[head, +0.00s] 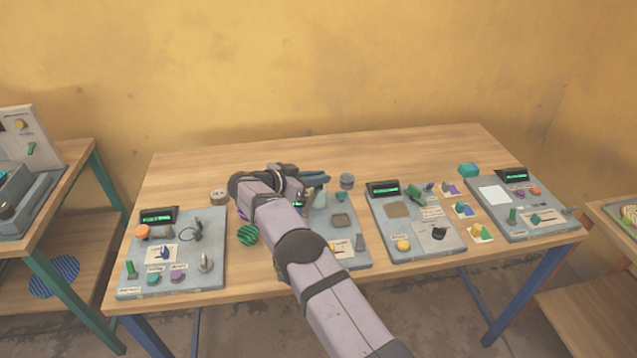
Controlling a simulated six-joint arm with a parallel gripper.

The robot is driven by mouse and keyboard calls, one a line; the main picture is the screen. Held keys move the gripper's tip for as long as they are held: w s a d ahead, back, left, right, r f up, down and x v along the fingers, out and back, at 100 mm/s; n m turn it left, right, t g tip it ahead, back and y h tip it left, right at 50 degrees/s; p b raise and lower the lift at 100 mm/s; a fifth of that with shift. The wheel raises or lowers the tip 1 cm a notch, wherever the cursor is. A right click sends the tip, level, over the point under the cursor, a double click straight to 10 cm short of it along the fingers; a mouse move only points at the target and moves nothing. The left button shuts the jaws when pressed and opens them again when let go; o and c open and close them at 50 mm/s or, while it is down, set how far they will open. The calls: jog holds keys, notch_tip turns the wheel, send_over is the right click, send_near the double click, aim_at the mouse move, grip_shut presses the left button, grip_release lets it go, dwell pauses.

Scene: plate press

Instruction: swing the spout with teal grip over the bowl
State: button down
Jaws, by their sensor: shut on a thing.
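My gripper (316,179) is over the panel (350,257) left of the table's middle, at the end of my arm, which reaches in from the lower right. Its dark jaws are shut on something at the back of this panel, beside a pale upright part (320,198). This appears to be the spout; its teal grip is hidden or too small to make out. A small teal piece (340,197) shows just right of the jaws. I cannot make out the bowl for certain. My arm covers the panel's left part.
Other panels stand at left (213,270), right of centre (383,232) and far right (494,205). A green striped ball (247,235) lies left of my arm. A grey round stack (347,181) stands right of the gripper. The table's back (400,147) is clear.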

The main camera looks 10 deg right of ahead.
jog(key=shift+d+r, duration=0.1)
jog(key=shift+r, duration=0.05)
dwell(0.4)
jog(key=c, duration=1.8)
grip_release()
jog(key=shift+s+a+r+b, duration=0.1)
jog(key=shift+s+a+b, duration=0.2)
jog(key=shift+a, duration=0.2)
jog(key=b+v, duration=0.1)
jog(key=v, duration=0.5)
jog(key=shift+b, duration=0.3)
jog(key=shift+r, duration=0.1)
